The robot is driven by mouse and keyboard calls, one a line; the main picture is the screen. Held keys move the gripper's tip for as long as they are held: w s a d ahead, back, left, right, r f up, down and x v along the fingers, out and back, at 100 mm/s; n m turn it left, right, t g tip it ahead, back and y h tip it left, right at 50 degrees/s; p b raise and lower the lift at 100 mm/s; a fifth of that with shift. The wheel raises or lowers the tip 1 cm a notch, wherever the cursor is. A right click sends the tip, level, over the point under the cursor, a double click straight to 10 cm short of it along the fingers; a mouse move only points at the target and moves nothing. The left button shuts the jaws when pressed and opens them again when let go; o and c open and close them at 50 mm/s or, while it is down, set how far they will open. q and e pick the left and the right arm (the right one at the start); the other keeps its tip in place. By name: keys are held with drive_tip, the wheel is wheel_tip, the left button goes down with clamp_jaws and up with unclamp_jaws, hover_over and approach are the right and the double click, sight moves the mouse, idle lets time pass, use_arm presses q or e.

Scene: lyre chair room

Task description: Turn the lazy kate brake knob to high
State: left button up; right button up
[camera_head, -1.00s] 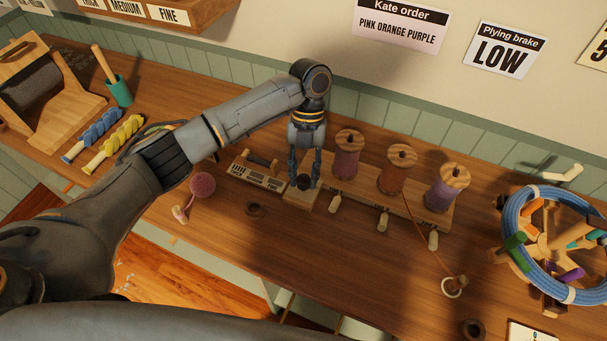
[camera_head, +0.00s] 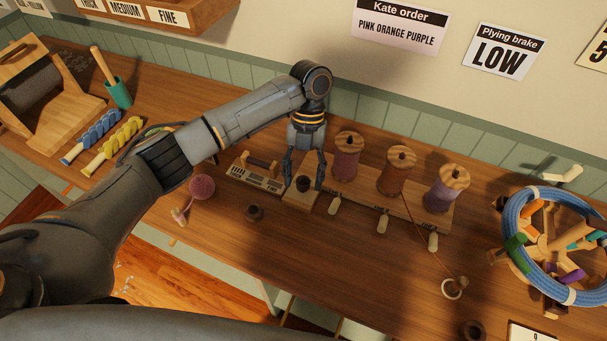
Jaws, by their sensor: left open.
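The lazy kate (camera_head: 405,212) is a wooden board on the bench with pink, orange and purple bobbins standing on it. A dark round brake knob (camera_head: 303,184) sits on the small block at its left end. My left gripper (camera_head: 304,186) points down over this block, its fingers apart on either side of the knob. I cannot tell whether a finger touches it. The knob's setting is too small to read. My right gripper is not in view.
A wall sign reads Plying brake LOW (camera_head: 503,51). A pink yarn ball (camera_head: 201,187) is further left. A wheel with blue yarn (camera_head: 550,245) stands at right.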

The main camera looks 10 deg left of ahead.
use_arm(q)
drive_tip(key=v, duration=1.2)
drive_tip(key=shift+r, duration=0.15)
